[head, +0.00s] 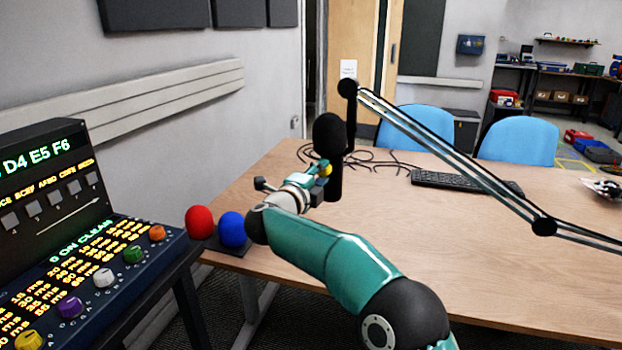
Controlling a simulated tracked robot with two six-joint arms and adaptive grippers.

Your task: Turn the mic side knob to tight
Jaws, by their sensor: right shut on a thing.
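The black microphone (329,135) hangs upright from the end of a jointed boom arm (440,152) over the desk. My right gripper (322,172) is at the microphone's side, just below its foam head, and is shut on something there. The side knob itself is hidden by the gripper, so its turn position cannot be seen. A small yellow part shows at the fingertips. My left gripper is not in view.
The wooden desk (400,225) carries loose black cables (370,158) and a keyboard (450,183). A red ball (199,221) and a blue ball (232,229) stand at its left corner. A control panel (90,270) with coloured knobs is at left. Two blue chairs stand behind.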

